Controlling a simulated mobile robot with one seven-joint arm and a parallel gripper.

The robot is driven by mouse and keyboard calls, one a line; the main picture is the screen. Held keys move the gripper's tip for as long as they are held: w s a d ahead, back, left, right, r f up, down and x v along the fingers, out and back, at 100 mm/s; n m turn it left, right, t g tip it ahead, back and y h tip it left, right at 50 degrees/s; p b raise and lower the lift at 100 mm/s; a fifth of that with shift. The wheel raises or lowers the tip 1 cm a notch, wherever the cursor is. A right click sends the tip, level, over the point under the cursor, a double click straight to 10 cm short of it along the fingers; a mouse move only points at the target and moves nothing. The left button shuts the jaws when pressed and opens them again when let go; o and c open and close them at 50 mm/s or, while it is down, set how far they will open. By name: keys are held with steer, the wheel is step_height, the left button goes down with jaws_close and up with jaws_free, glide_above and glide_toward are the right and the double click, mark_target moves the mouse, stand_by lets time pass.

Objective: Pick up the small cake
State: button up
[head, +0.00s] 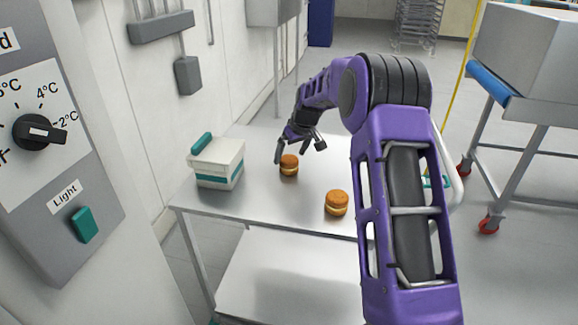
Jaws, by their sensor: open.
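Two small round filled cakes with orange-brown tops and a pale yellow band of filling rest on the light metal table. One small cake (289,166) is farther back, beside the white box. The other small cake (337,203) is nearer the table's front edge, to the right. My gripper (299,152) is open, with its fingers pointing down around or just above the back cake. I cannot tell whether a finger touches it. My purple arm comes in from the right and hides part of the table's right side.
A white box with teal trim (217,163) stands at the table's left. The metal table (250,206) has free room between the box and the front cake. A grey panel with a dial (40,132) fills the left side. A wheeled cart (520,110) stands at the right.

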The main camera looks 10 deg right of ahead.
mark_target(290, 159)
steer(key=x, duration=0.4)
steer(key=shift+d+f, duration=0.1)
steer(key=shift+f, duration=0.15)
steer(key=shift+c, duration=0.3)
steer(key=c, duration=0.7)
steer(key=shift+r, duration=0.15)
